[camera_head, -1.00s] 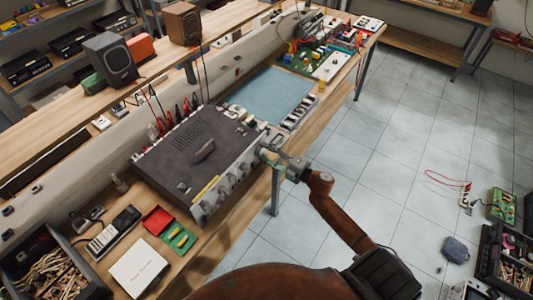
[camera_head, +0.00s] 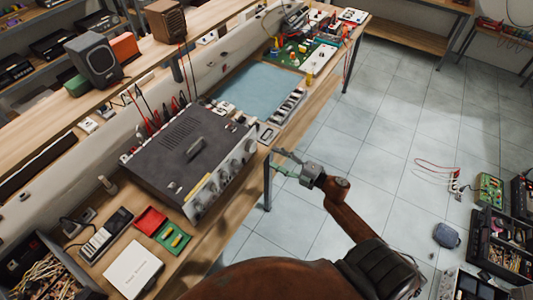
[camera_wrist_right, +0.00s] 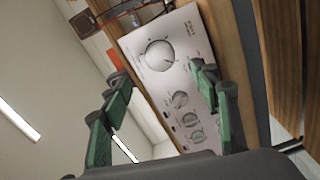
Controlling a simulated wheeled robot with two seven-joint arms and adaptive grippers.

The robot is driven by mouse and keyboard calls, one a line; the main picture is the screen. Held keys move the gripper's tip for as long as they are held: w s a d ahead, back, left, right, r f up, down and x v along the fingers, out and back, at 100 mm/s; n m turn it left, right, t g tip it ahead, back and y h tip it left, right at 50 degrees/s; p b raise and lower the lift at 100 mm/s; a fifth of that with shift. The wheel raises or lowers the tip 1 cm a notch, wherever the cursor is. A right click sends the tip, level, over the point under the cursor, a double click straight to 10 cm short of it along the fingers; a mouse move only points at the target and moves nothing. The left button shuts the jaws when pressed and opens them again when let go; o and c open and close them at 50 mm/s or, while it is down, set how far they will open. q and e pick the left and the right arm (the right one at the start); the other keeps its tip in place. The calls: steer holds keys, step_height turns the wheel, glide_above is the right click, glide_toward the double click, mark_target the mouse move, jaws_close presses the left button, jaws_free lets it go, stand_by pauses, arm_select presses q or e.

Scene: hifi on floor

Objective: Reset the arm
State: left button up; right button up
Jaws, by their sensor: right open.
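My right arm comes in from the bottom of the head view. Its gripper (camera_head: 284,162) is open and empty, just off the front edge of the workbench, to the right of the hi-fi unit (camera_head: 178,148). In the right wrist view its two green-padded fingers (camera_wrist_right: 160,115) are spread apart, with the unit's silver knobbed front panel (camera_wrist_right: 170,75) beyond and between them. The hi-fi unit is a dark grey box lying on the bench, with a handle-like piece on top. My left gripper is not in view.
The workbench (camera_head: 202,238) holds a red and green case (camera_head: 163,230), a white box (camera_head: 133,268), a blue mat (camera_head: 258,90) and circuit boards (camera_head: 303,52). Bins (camera_head: 500,245) and loose parts lie on the floor at right. The tiled floor (camera_head: 375,150) between is mostly clear.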

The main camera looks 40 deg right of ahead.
steer(key=shift+v, duration=1.1)
